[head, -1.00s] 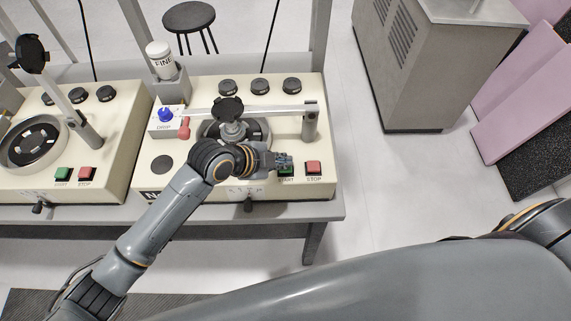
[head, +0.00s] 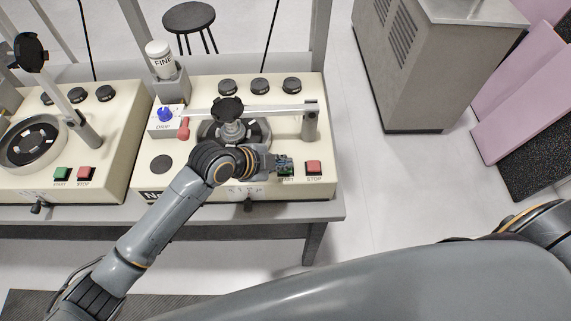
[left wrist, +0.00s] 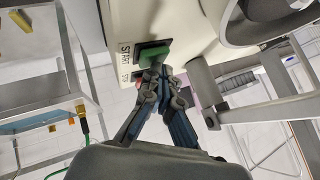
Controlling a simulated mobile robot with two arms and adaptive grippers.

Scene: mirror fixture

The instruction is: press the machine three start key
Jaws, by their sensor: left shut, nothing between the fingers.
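The right machine (head: 178,185) is a cream box with a round platen under a cross arm. Its green start key (head: 288,173) is at the front right, partly hidden by my left gripper (head: 285,163). The red stop key (head: 314,167) is to its right. My left gripper is shut and empty, with its fingertips at the green key. In the left wrist view, the fingertips (left wrist: 160,70) are right at the lower edge of the green start key (left wrist: 152,54). I cannot tell whether the key is pressed down. The machine's front label is partly covered by my arm. My right gripper is out of view.
A similar machine (head: 105,175) stands on the left, with its own green key (head: 62,174) and red key (head: 87,173). A metal cross arm (head: 270,112) spans the right machine behind my gripper. A grey cabinet (head: 430,100) stands on the floor at right.

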